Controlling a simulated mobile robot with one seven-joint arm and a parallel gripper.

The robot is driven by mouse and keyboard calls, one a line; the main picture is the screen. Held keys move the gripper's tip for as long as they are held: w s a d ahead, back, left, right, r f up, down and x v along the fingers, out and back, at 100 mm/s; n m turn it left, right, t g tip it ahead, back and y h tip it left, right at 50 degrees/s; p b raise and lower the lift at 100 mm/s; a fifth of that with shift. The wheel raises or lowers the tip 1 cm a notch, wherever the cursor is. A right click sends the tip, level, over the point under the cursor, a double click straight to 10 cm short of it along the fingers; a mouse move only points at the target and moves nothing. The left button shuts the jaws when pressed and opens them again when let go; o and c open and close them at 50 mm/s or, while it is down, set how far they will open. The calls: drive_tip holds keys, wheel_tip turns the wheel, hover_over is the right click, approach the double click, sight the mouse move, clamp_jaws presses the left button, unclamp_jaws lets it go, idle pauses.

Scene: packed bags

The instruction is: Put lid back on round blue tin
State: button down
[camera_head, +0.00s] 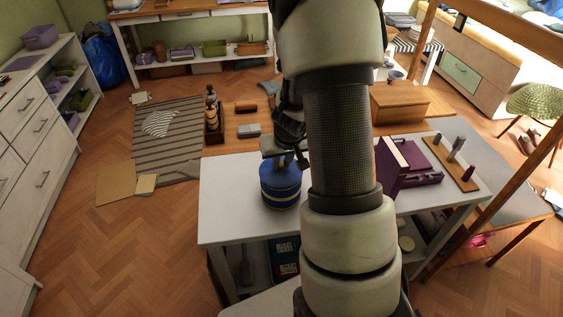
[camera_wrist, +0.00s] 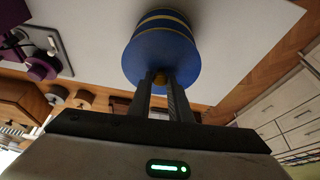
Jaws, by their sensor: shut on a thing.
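The round blue tin (camera_head: 280,192) with yellow bands stands upright on the white table, left of my arm. Its blue lid (camera_wrist: 160,52) is at the tin's top, in line with it, and I see no clear gap between them. I cannot tell whether the lid is fully seated. In the head view my gripper (camera_head: 283,156) is just above the tin and partly dark, so the knob is hidden there.
The white table (camera_head: 228,215) has bare room left of the tin. A purple box (camera_head: 415,165) and a wooden board with upright pieces (camera_head: 452,168) stand to the right. A wooden tray with bottles (camera_head: 213,125) is behind, on the far left.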

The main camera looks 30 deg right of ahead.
idle(0.3)
drive_tip(key=c, duration=1.1)
unclamp_jaws()
drive_tip(key=shift+r+p, duration=2.85)
drive_tip(key=shift+r, duration=0.7)
clamp_jaws()
